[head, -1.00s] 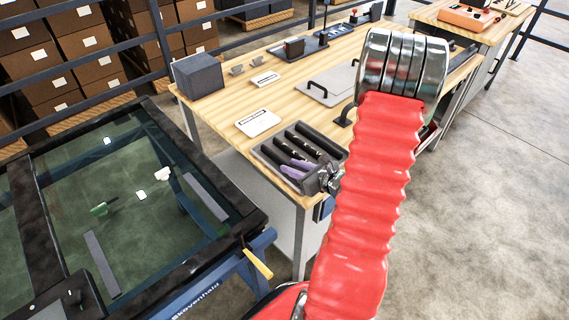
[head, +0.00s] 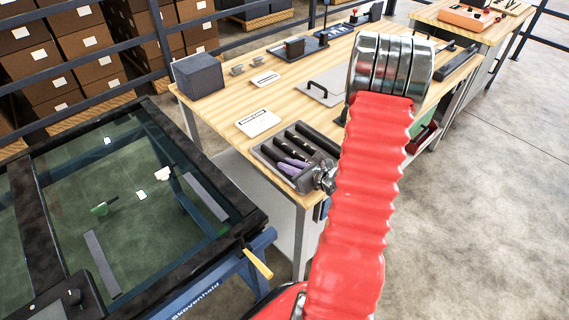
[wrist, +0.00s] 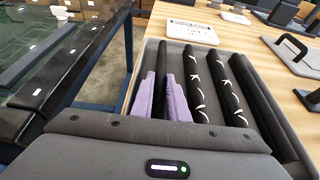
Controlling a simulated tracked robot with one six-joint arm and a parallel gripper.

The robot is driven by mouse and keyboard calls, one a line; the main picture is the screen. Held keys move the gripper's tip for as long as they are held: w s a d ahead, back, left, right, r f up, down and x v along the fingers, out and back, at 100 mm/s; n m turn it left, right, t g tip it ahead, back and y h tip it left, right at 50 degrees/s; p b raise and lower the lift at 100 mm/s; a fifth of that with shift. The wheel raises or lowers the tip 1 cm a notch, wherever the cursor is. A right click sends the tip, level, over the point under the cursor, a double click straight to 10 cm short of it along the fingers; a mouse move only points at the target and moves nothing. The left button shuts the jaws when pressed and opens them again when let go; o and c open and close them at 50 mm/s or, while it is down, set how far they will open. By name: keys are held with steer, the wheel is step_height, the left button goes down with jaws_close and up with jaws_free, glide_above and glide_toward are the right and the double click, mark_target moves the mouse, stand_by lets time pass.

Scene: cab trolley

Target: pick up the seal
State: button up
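Several long black rolled seals lie side by side in a grey tray (head: 262,153) at the near corner of the wooden bench. In the wrist view, two seals (wrist: 223,85) have white ties around them. My gripper (wrist: 161,90) is down at the tray's left side, its two purple fingers pointing along the seals. A dark strip (wrist: 160,58) lies in line with the narrow gap between the fingers; it looks like the leftmost seal. I cannot tell whether the fingers press on it. In the head view, the purple fingers of my gripper (head: 290,166) show over the tray.
A white card (head: 258,123) lies behind the tray, and a grey box (head: 198,75) stands at the bench's far left corner. A grey plate with a handle (head: 322,90) lies further right. A glass-topped frame (head: 140,200) stands left of the bench.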

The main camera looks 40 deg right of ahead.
jaws_close()
steer(key=shift+r, duration=0.1)
steer(key=shift+r, duration=4.9)
steer(key=shift+w+a, duration=0.1)
steer(key=w+a+r+n+y, duration=0.1)
steer(key=w+a, duration=0.4)
steer(key=a, duration=0.7)
steer(key=w+a+r+n+y, duration=0.2)
steer(key=w+a, duration=0.3)
steer(key=a, duration=0.7)
steer(key=shift+w+r+g+y, duration=0.3)
steer(key=shift+w+r+g, duration=0.1)
steer(key=shift+r, duration=0.05)
